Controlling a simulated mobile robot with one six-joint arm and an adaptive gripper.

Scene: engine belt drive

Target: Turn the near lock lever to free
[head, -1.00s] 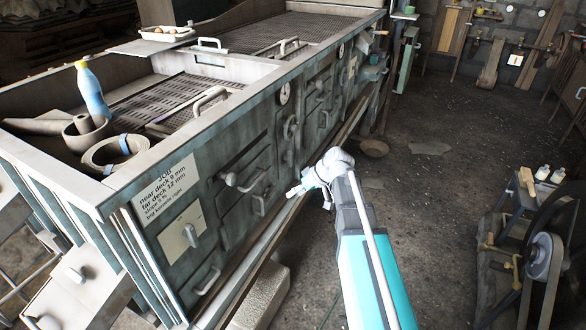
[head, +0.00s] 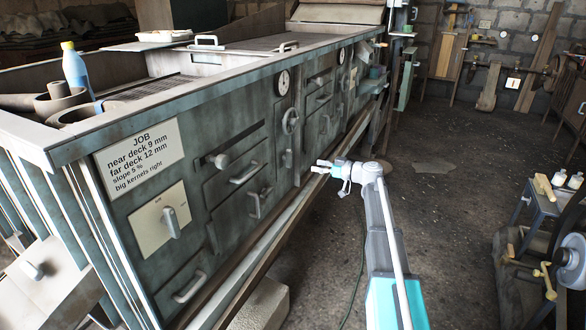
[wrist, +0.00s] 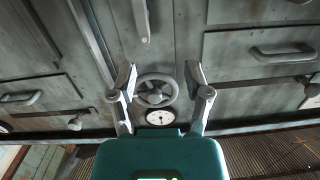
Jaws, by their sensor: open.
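A small pale lever (head: 287,160) hangs about upright on the green machine front, just below a near handwheel (head: 290,120). I take it for the near lock lever; no mark on it is readable. In the wrist view, which looks upside down, the lever (wrist: 143,20) is at the top, above the handwheel (wrist: 155,90). My gripper (head: 322,166) is right of the lever in the head view, apart from the panel. In the wrist view my gripper (wrist: 162,70) has its fingers spread, with nothing between them and the handwheel behind.
A dial gauge (head: 283,82) sits above the handwheel. A cream plate with a lever (head: 170,222), a job sign (head: 139,157) and drawer handles are nearer on the front. A timber rail (head: 250,270) runs along its foot. The floor (head: 440,220) to the right is open.

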